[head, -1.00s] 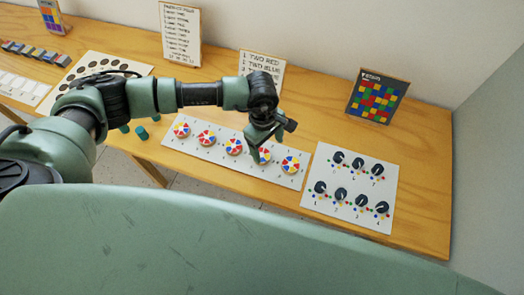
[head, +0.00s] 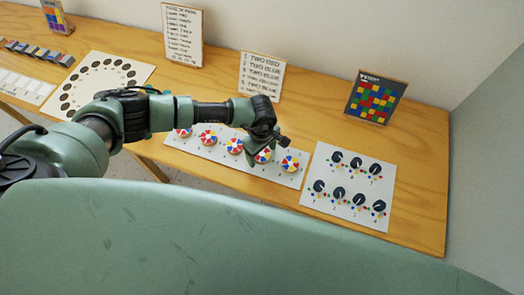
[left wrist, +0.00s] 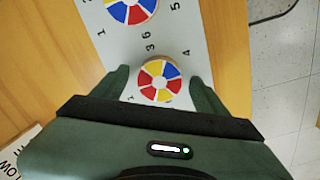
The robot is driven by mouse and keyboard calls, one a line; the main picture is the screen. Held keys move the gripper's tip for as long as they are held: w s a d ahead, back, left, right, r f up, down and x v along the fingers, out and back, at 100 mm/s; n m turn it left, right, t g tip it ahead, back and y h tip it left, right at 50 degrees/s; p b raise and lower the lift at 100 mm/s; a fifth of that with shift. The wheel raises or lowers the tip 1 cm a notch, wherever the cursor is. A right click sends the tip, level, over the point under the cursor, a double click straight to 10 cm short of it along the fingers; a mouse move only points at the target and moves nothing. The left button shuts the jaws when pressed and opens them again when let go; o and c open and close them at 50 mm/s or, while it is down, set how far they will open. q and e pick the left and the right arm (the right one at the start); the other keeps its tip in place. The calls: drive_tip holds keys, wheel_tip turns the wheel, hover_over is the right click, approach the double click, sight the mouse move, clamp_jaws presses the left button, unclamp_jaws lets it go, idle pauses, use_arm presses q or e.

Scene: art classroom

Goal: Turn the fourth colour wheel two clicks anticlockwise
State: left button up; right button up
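A white board (head: 215,162) carries a row of several round colour wheels in red, yellow, blue and white. The fourth colour wheel (head: 264,156) from the left is partly behind my left gripper (head: 253,157). In the left wrist view, that wheel (left wrist: 160,80) lies between the two green fingers, one on each side. The fingers are open around it; I cannot tell whether they touch its rim. The fifth wheel (head: 290,164) is to the right and also shows at the top of the left wrist view (left wrist: 132,8). My right gripper is out of view.
A white panel with several dark dials (head: 310,186) lies to the right. A written sign (head: 262,77) and a coloured grid card (head: 376,97) stand behind. A card with a ring of dark dots (head: 107,69) lies left. Bare wood (head: 418,150) is clear at the right.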

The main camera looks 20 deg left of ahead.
use_arm(q)
drive_tip(key=c, duration=1.3)
drive_tip(key=shift+n, duration=0.3)
drive_tip(key=shift+f+n+b, duration=0.1)
drive_tip(key=shift+n+b, duration=0.55)
drive_tip(key=shift+n, duration=0.35)
drive_tip(key=n+b, duration=0.1)
drive_tip(key=n, duration=0.1)
drive_tip(key=shift+n, duration=0.3)
drive_tip(key=n+b, duration=0.2)
drive_tip(key=n, duration=0.4)
drive_tip(key=shift+w, duration=0.1)
drive_tip(key=n+b, duration=0.2)
drive_tip(key=n, duration=0.4)
drive_tip(key=shift+n, duration=0.4)
drive_tip(key=n, duration=0.3)
drive_tip(key=n+b, duration=0.1)
drive_tip(key=n, duration=0.1)
drive_tip(key=shift+w+r+n, duration=0.1)
drive_tip(key=shift+r+n, duration=0.1)
drive_tip(key=shift+n, duration=0.2)
